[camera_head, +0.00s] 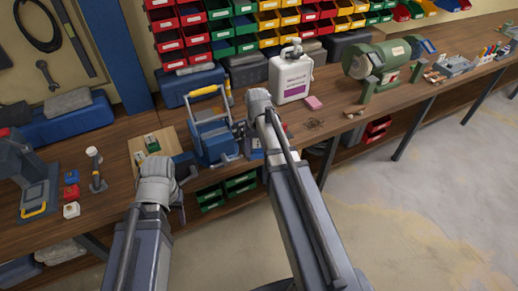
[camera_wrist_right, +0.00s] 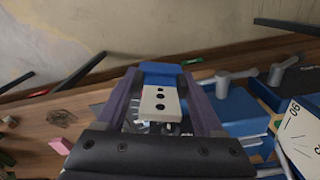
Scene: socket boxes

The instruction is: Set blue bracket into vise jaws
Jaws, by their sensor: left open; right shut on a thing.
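The blue bracket (camera_wrist_right: 160,73) shows between the two fingers of my right gripper (camera_wrist_right: 160,95) in the right wrist view. A pale plate with dark holes (camera_wrist_right: 160,103) lies against it between the fingers; I cannot tell whether it is part of the bracket. In the head view my right wrist (camera_head: 258,103) hides most of what it holds. My left gripper (camera_head: 172,196) is at the bench's front edge, left of the right one, its fingers mostly hidden. A blue frame with a yellow handle (camera_head: 211,130) stands between the two arms; I cannot tell if it is the vise.
Blue blocks with grey handles (camera_wrist_right: 235,108) lie close right of my right gripper in the wrist view. A white canister (camera_head: 291,75), a pink block (camera_head: 314,103) and a green grinder (camera_head: 376,60) stand to the right. The bench front has bare wood (camera_head: 345,130).

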